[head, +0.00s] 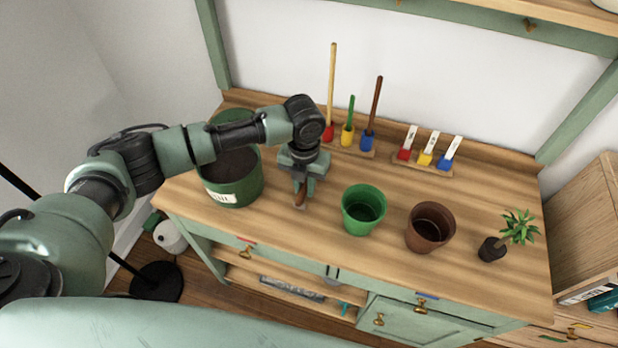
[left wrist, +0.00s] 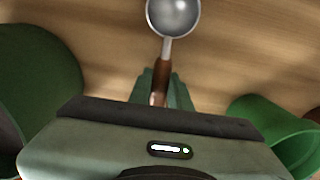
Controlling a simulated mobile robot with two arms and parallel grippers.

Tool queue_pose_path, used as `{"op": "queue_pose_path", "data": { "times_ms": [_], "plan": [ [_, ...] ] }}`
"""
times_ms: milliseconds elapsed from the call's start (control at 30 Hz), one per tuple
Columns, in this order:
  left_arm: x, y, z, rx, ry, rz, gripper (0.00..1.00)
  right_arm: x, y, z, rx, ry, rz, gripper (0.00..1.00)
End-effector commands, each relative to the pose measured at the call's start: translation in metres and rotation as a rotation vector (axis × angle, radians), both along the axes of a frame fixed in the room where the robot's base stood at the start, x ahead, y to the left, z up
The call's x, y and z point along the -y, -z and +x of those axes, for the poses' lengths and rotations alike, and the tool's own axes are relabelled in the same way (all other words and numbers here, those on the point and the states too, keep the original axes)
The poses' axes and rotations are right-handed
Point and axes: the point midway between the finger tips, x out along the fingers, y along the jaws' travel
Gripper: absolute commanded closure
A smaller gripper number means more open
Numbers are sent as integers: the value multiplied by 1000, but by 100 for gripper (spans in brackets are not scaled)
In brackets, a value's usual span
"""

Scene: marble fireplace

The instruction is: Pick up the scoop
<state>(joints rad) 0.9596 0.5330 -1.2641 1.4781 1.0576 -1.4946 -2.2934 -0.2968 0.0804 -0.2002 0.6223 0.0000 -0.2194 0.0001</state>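The scoop has a round silver bowl (left wrist: 173,15) and a brown handle (left wrist: 161,78). In the left wrist view the bowl is at the top, and the handle runs down between my two fingers. My left gripper (left wrist: 163,88) is shut on the handle, one finger close against each side. In the head view the gripper (head: 303,186) points down just above the wooden table (head: 300,245), and only the brown handle end (head: 300,197) shows below it. The bowl is hidden there behind the gripper. I cannot tell whether the scoop touches the table. My right gripper is not in view.
A large green pot of soil (head: 245,188) stands left of the gripper. A small green pot (head: 363,222) and a brown pot (head: 411,238) stand to its right. A potted plant (head: 491,250) is far right. Coloured tools (head: 367,140) stand at the back.

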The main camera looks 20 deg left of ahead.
Motion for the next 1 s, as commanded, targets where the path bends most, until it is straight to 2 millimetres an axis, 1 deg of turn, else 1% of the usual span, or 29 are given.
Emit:
{"op": "queue_pose_path", "data": {
  "times_ms": [267, 367, 467, 567, 667, 767, 900, 1000],
  "plan": [
    [0, -1, 0, 1, 0, 0, 100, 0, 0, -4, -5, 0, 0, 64],
    [0, -4, 1, 1, -1, 0, 100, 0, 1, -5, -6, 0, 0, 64],
    [0, -12, 1, 3, -1, -1, 100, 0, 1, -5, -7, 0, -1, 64],
    [0, -26, 1, 4, 0, 0, 100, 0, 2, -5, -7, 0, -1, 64],
    [0, -48, 2, 6, 1, -2, 100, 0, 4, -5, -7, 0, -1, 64],
    [0, -76, 2, 8, 0, -2, 100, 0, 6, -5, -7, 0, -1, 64],
    [0, -118, 2, 7, 0, -1, 100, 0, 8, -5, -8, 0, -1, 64],
    [0, -145, 2, 7, 1, -1, 100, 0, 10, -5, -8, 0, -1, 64]
  ]
}}
